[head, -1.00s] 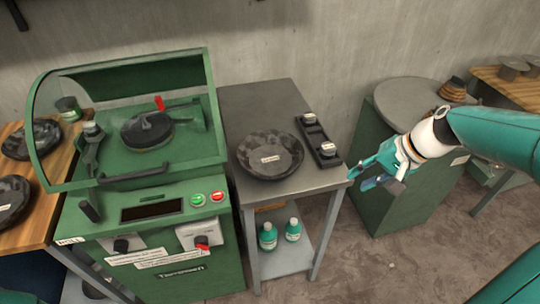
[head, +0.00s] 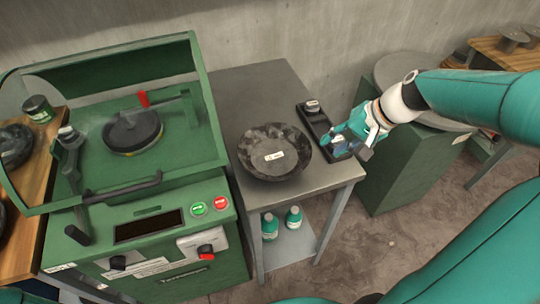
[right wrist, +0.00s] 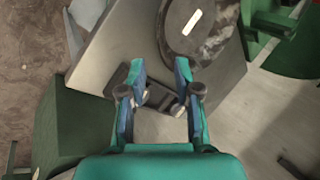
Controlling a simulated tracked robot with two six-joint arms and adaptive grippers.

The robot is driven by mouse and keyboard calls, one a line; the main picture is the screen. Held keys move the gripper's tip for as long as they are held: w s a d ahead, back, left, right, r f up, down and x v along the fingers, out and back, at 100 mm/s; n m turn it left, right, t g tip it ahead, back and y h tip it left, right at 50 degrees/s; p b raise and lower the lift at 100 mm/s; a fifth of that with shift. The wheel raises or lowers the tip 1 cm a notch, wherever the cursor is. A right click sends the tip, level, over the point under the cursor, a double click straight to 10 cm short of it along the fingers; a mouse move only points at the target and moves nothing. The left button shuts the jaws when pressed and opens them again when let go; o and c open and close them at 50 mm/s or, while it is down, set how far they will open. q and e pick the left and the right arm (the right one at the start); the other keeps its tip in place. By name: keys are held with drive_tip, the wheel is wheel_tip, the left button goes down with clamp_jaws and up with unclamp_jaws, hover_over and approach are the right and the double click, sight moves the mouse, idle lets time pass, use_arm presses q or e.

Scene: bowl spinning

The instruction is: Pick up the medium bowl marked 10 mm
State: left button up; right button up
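A dark mottled bowl (head: 274,166) with a small white label inside stands on the grey side table (head: 255,87). The label's text is too small to read. My right gripper (head: 340,143) is above the black tray to the right of the bowl, apart from the bowl. In the right wrist view my right gripper (right wrist: 160,80) has its fingers spread with nothing between them, and the bowl (right wrist: 200,28) shows ahead, at the upper right. The left gripper is not in view.
A black tray (head: 313,117) with small dark pieces lies right of the bowl. The green machine (head: 150,205) with a raised clear lid stands at the left. Green bottles (head: 270,226) stand on the lower shelf. A green cabinet (head: 408,170) with a round top stands at the right.

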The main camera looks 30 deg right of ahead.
sight(308, 158)
drive_tip(key=x, duration=0.6)
drive_tip(key=shift+d+f, duration=0.1)
drive_tip(key=shift+f, duration=0.15)
drive_tip(key=shift+w+x, duration=0.25)
drive_tip(key=shift+x, duration=2.35)
drive_tip(key=shift+r, duration=0.1)
clamp_jaws()
